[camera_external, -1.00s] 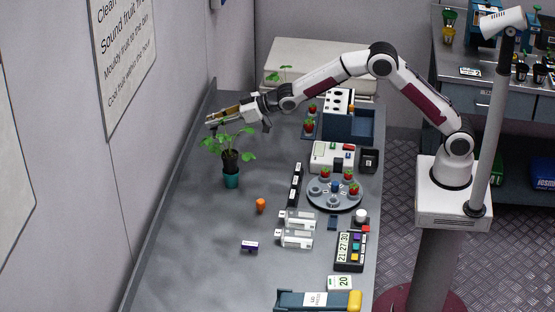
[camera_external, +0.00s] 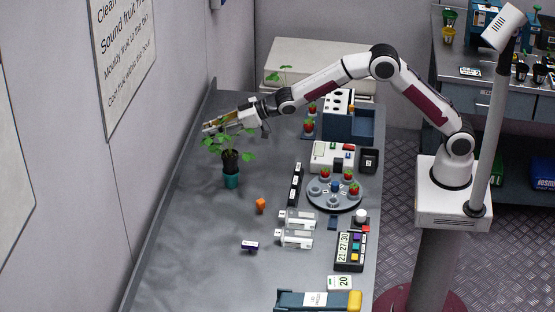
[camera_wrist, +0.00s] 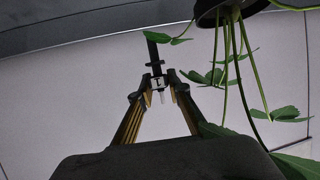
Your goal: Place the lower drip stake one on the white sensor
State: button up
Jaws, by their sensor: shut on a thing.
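My gripper (camera_wrist: 158,86) is shut on a thin dark drip stake (camera_wrist: 152,52) with a small white label, in the wrist view. The label's mark is too small to read surely. In the external view my gripper (camera_external: 210,126) is over the far left of the bench, just above and behind the potted plant; the stake is too small to make out there. I cannot tell which thing is the white sensor. A small white and purple block (camera_external: 250,246) lies on the bench front, and a white round-topped piece (camera_external: 361,215) stands at the right.
The plant (camera_external: 231,160) in a teal pot is close to my gripper; its leaves (camera_wrist: 285,114) hang near the fingers in the wrist view. An orange piece (camera_external: 260,205), clear-and-white holders (camera_external: 296,238) and a round strawberry tray (camera_external: 335,203) stand nearer. The bench's left side is mostly clear.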

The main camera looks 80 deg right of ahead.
jog(key=s+a+r+n+g+y, duration=0.15)
jog(key=s+a, duration=0.45)
jog(key=a, duration=0.6)
jog(key=s+a+r+n+g+y, duration=0.1)
jog(key=s+a+r+n+y, duration=0.15)
jog(key=s+a, duration=0.6)
jog(key=s+a+r+n+g+y, duration=0.15)
jog(key=s+a, duration=0.25)
jog(key=a, duration=1)
jog(key=s+a+n+g+y, duration=0.1)
jog(key=s+a, duration=0.3)
jog(key=s, duration=0.5)
jog(key=s+a+f+n+g+y, duration=0.1)
jog(key=s+a, duration=0.4)
jog(key=s, duration=0.5)
jog(key=s+a+f+n+g+y, duration=0.1)
jog(key=s+a+n, duration=0.3)
jog(key=s, duration=0.6)
jog(key=shift+a+g+y, duration=0.25)
jog(key=shift+g+y, duration=0.35)
jog(key=shift+y, duration=0.15)
jog(key=shift+f, duration=0.1)
notch_tip(320, 180, down, 6)
jog(key=shift+f, duration=0.1)
